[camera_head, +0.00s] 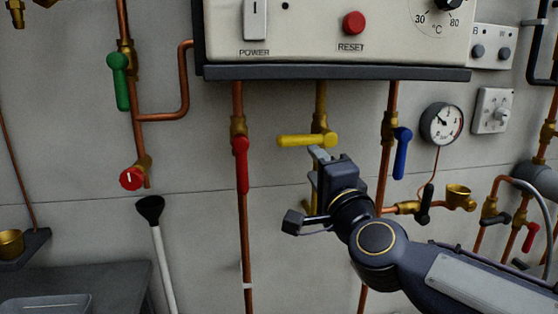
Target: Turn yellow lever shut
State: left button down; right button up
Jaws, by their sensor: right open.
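The yellow lever (303,140) is on a brass valve on the middle pipe under the white boiler panel. It lies about horizontal, across its pipe, with its free end to the left. My right gripper (314,168) comes in from the lower right and is open. Its fingertips are just below the lever's middle and hold nothing. I cannot tell whether a fingertip touches the lever. The gripper and wrist hide part of the pipe below the valve. My left gripper is not in view.
A red lever (241,164) hangs down on the pipe to the left, and a blue lever (401,153) on the pipe to the right. A pressure gauge (441,124) and a green lever (120,80) are on the wall. The boiler panel's dark lower edge (335,73) overhangs the valves.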

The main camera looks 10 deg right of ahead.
jog(key=s+d+f+n+g+y, duration=0.1)
jog(key=s+d+f+n+g, duration=0.2)
jog(key=s+f+n+g, duration=0.75)
jog(key=s+d+f+n+g+y, duration=0.1)
jog(key=s+d+f+n+g, duration=0.15)
jog(key=s+f, duration=1.5)
notch_tip(320, 180, up, 9)
jog(key=w+n+g+p, duration=0.1)
jog(key=p, duration=1.1)
jog(key=shift+w, duration=0.2)
jog(key=shift+a, duration=0.1)
jog(key=shift+c, duration=0.5)
